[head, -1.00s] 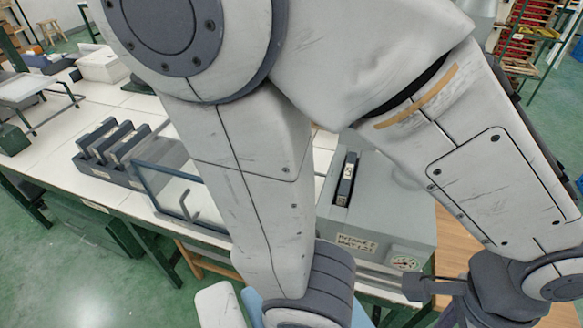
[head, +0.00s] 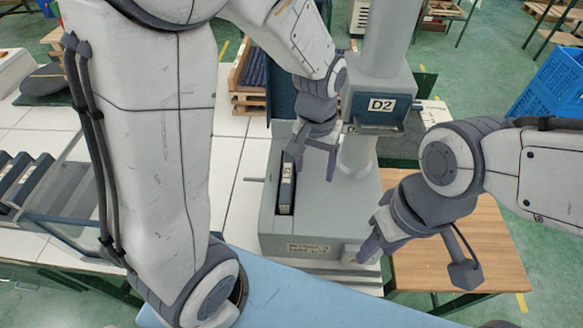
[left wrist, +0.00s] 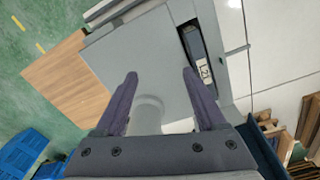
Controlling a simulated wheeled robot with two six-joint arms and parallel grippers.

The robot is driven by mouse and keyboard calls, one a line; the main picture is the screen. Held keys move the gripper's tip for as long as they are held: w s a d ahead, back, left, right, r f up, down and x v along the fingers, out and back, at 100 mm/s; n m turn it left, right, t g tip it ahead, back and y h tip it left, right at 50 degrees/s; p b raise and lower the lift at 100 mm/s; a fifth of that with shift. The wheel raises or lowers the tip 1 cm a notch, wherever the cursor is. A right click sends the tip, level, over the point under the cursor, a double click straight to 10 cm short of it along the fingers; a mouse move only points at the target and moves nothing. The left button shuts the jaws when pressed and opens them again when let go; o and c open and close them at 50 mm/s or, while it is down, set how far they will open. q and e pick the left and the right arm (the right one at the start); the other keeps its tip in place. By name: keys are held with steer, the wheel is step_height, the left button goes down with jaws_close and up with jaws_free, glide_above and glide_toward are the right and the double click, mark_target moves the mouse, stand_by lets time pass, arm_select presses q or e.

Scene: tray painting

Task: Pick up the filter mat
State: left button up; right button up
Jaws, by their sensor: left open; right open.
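The filter mat (head: 286,190) is a dark, narrow slab with a white label, standing in a slot in the top of the grey machine (head: 325,215). In the left wrist view the mat (left wrist: 192,45) shows at the upper right, with a label that seems to read L2. My left gripper (head: 315,157) is open and empty above the machine, just right of the mat and not touching it. Its fingers (left wrist: 160,85) show on either side of the picture's middle. My right gripper (head: 374,228) is open and empty near the machine's front right corner.
A grey post with a D2 sign (head: 382,105) rises behind the machine. A rack of dark slabs (head: 30,175) stands on the white table at left. A wooden table top (head: 450,250) lies at right, and a blue crate (head: 550,85) stands beyond.

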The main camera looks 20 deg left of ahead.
arm_select(q)
steer(key=w+a+f+n+p, duration=0.1)
steer(key=w+a+f+n, duration=0.35)
steer(key=w+a, duration=0.3)
steer(key=p, duration=0.1)
glide_above(287, 172)
steer(key=f, duration=0.4)
steer(key=shift+s+f, duration=0.25)
steer(key=shift+f, duration=0.1)
steer(key=shift+f+m, duration=0.25)
steer(key=shift+f, duration=0.35)
steer(key=shift+f+p, duration=0.65)
step_height(287, 172, down, 3)
steer(key=shift+w+f+p, duration=0.1)
steer(key=shift+w+p, duration=0.05)
steer(key=shift+p, duration=0.5)
steer(key=shift+f, duration=0.35)
jaws_close()
